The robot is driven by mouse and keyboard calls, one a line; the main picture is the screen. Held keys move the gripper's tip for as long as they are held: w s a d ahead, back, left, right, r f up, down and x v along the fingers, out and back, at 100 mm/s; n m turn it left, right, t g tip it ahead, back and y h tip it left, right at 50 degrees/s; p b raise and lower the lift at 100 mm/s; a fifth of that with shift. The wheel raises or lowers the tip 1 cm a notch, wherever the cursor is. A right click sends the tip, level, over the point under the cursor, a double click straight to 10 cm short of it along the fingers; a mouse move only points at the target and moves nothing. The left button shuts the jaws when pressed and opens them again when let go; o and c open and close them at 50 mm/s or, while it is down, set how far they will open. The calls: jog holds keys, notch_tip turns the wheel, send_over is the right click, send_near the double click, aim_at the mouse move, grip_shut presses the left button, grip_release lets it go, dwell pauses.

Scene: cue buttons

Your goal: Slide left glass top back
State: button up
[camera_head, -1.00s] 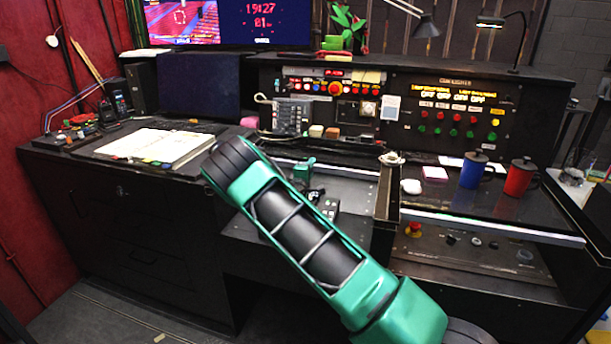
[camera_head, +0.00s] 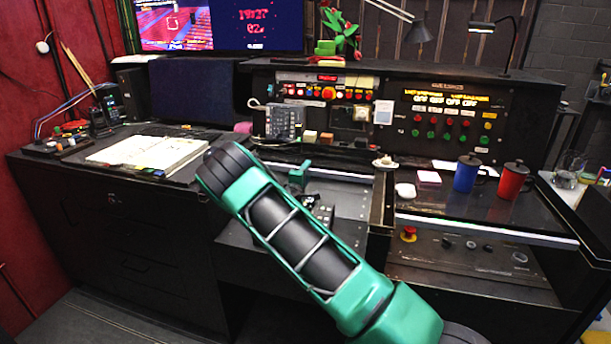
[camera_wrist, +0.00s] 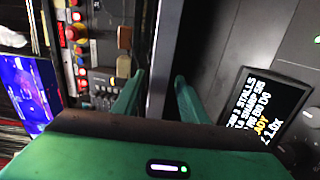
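The left glass top (camera_head: 345,173) is a dark pane in the desk's middle bay, with a pale front strip, partly hidden behind my green arm. In the wrist view a grey strip (camera_wrist: 167,35), which looks like its edge, runs up between my fingers. My gripper (camera_wrist: 158,78) has two green fingers standing apart, one on each side of that strip. I cannot tell whether either finger touches it. In the head view, a small green part of my gripper (camera_head: 299,175) shows at the bay, beyond my forearm.
A blue mug (camera_head: 466,174) and a red mug (camera_head: 512,181) stand on the right glass top (camera_head: 440,207). A button panel (camera_head: 450,118) rises behind. An open book (camera_head: 147,152) lies left. A small screen (camera_wrist: 268,115) sits right of the fingers in the wrist view.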

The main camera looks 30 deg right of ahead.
jog(key=v, duration=1)
jog(key=shift+s+a, duration=0.1)
